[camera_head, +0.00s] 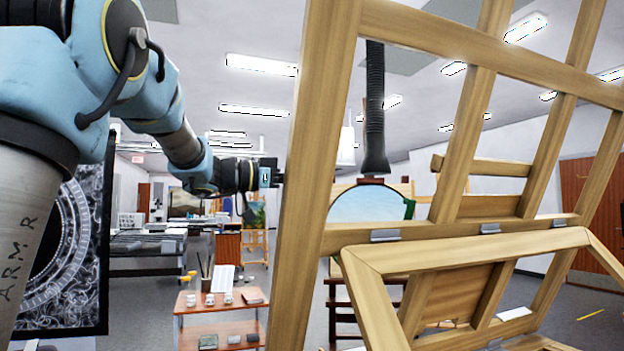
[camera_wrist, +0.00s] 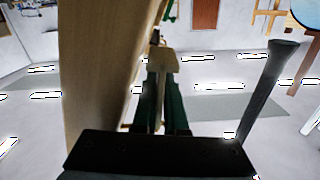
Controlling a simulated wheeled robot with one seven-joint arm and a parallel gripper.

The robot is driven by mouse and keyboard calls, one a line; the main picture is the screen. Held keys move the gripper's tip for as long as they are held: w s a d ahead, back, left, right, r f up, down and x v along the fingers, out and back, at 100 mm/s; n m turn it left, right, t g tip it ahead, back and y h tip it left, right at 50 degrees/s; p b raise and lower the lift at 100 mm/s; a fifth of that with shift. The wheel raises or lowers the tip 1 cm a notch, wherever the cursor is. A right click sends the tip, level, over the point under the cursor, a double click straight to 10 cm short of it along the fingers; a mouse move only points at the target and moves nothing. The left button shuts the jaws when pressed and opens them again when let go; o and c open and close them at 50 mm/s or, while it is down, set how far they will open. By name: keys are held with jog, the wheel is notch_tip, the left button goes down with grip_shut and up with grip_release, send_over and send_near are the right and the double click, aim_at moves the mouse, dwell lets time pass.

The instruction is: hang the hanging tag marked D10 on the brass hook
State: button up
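My gripper (camera_head: 277,178) reaches in from the left in the head view, level with a large wooden easel's post, which hides its fingertips. In the wrist view its dark green fingers (camera_wrist: 161,82) are close together on a pale tan piece (camera_wrist: 163,60), which looks like the hanging tag. No D10 marking is readable. A small dark and brassy shape (camera_wrist: 155,36) shows just beyond the tag and may be the brass hook. I cannot tell whether the tag touches it.
The easel post (camera_head: 312,180) stands close to my gripper; a wooden beam (camera_wrist: 100,80) runs along the fingers' left in the wrist view. A dark hanging duct (camera_head: 374,110) is behind the easel. A cart (camera_head: 222,325) with jars stands lower, beyond.

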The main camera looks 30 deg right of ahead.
jog(key=o, duration=0.4)
jog(key=shift+o, duration=0.2)
jog(key=w+a+b, duration=0.1)
jog(key=a+b, duration=0.3)
jog(key=a, duration=0.6)
jog(key=shift+w+a+b, duration=0.2)
jog(key=shift+a+b, duration=0.1)
jog(key=shift+a, duration=0.1)
jog(key=shift+w, duration=0.1)
